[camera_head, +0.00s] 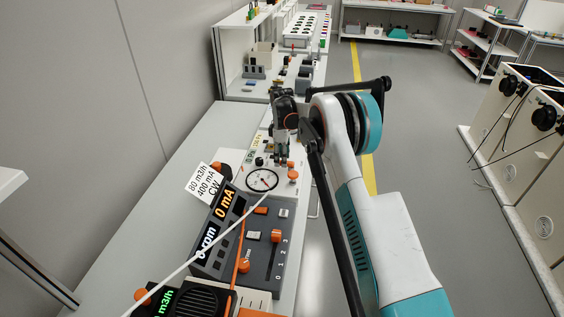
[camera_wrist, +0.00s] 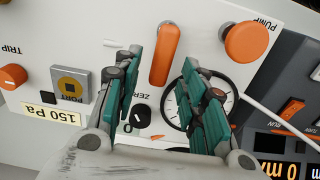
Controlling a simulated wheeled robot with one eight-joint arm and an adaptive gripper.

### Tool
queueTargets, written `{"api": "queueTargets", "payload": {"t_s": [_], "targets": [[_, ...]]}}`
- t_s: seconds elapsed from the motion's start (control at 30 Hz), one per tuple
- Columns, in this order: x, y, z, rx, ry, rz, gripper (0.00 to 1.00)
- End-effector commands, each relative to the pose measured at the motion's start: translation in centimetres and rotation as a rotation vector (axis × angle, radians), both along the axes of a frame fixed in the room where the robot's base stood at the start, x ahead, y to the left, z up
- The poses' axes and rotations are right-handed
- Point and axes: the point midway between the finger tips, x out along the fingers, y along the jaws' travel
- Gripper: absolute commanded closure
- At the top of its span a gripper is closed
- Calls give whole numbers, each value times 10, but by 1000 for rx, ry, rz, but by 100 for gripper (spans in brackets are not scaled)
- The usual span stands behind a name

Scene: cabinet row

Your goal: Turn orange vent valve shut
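An elongated orange handle (camera_wrist: 165,55), which looks like the vent valve, stands on a white panel in the wrist view, running nearly up and down the picture. Its label is not visible. My gripper (camera_wrist: 160,62) is open, its two green-padded fingers apart on either side of the handle's lower end. I cannot tell whether the fingertips reach down around it or stay above it. No contact shows. In the head view my gripper (camera_head: 280,158) points down over the panel, beside a small orange part (camera_head: 290,164) that may be this handle.
A round orange PUMP knob (camera_wrist: 246,41) sits close right of the handle. A dial gauge (camera_wrist: 182,122) and black ZERO knob (camera_wrist: 143,115) lie below. An orange TRIP knob (camera_wrist: 12,76) is left. A white cable (camera_head: 200,256) crosses the grey control box (camera_head: 262,222).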

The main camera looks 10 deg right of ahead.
Motion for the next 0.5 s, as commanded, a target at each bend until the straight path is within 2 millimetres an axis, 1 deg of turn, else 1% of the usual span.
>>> {"api": "queueTargets", "payload": {"t_s": [0.03, 0.17, 0.47, 0.5], "targets": [[0, 0, -6, 0, 0, 0, 62], [0, 0, -12, 0, 0, 0, 62], [0, 0, -13, 0, 0, 0, 62], [0, 0, -13, 0, 0, 0, 71]]}}
